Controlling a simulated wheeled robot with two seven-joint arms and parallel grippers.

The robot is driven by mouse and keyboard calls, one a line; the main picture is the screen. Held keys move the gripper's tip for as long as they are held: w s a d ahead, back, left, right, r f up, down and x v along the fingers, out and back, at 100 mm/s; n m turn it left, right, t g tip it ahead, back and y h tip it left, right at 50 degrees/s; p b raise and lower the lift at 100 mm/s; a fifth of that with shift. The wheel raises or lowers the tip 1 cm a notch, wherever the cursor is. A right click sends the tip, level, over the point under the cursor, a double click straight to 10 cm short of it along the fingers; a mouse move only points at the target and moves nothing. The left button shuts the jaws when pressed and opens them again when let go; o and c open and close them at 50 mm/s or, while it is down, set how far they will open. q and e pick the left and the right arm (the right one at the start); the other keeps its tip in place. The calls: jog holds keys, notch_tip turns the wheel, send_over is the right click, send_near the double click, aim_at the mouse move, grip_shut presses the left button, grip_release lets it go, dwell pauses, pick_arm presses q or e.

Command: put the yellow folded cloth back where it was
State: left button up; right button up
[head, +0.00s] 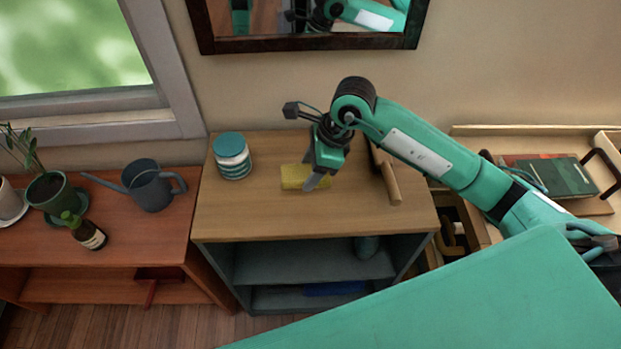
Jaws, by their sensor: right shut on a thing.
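The yellow folded cloth (293,177) is at the middle of the wooden cabinet top (250,217), between the striped jar and the wooden-handled tool. My right gripper (318,180) points down at the right end of the cloth and is shut on it. Part of the cloth is hidden by the gripper. I cannot tell whether the cloth touches the cabinet top or is just above it. My left gripper is not in view.
A striped jar (232,157) with a teal lid stands left of the cloth. A wooden-handled tool (386,178) lies right of the gripper. A grey watering can (150,187), plants and a bottle (88,235) stand on the lower red-brown shelf. The cabinet's front top is clear.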

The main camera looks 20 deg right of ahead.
notch_tip(320, 180, down, 4)
jog(key=shift+r, duration=0.1)
jog(key=shift+f, duration=0.4)
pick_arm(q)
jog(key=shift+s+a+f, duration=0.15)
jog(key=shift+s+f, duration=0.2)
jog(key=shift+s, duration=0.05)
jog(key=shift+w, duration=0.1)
pick_arm(e)
jog(key=shift+f, duration=0.1)
jog(key=o, duration=0.9)
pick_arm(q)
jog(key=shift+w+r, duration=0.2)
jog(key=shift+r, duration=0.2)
